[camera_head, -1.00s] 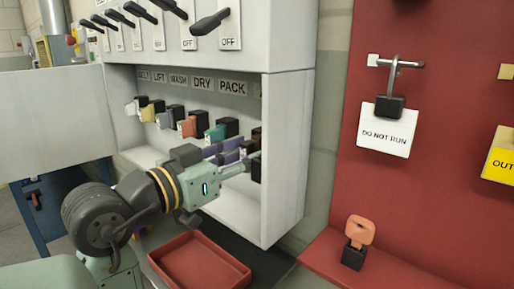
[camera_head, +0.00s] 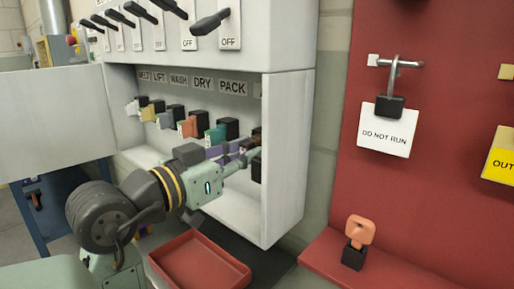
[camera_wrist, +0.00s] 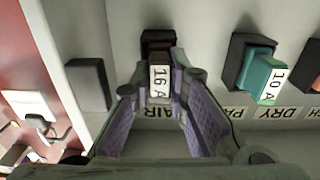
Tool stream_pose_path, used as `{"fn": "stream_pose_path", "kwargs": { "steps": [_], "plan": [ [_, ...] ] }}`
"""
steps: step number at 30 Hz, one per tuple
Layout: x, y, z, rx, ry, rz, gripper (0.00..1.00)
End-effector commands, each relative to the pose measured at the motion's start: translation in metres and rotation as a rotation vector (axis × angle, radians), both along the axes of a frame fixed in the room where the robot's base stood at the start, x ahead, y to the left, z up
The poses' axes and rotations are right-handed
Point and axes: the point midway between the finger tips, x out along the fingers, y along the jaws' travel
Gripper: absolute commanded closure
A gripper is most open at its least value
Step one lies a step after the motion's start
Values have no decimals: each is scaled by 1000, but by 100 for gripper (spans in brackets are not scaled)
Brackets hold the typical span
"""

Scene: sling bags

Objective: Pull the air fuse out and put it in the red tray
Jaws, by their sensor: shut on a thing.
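The air fuse (camera_wrist: 160,82) is a dark block with a white "16 A" label, above the "AIR" label in the wrist view. My gripper (camera_wrist: 161,84) is shut on it, with purple-lined fingers on both sides. The red tray (camera_head: 200,262) lies empty below the cabinet, under my arm.
A row of fuses in black sockets, including a teal "10 A" one (camera_wrist: 262,76), runs beside the air fuse. A plain black block (camera_wrist: 87,84) is on its other side. The cabinet's right wall (camera_head: 288,160) stands close by. A red board with a padlock (camera_head: 390,105) is at right.

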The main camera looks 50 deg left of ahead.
Motion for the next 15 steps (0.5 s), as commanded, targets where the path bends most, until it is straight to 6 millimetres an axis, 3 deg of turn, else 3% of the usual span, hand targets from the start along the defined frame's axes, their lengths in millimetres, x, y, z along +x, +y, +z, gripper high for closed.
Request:
{"fn": "stream_pose_path", "kwargs": {
  "steps": [15],
  "plan": [
    [-10,-1,0,0,1,1,100]
  ]
}}
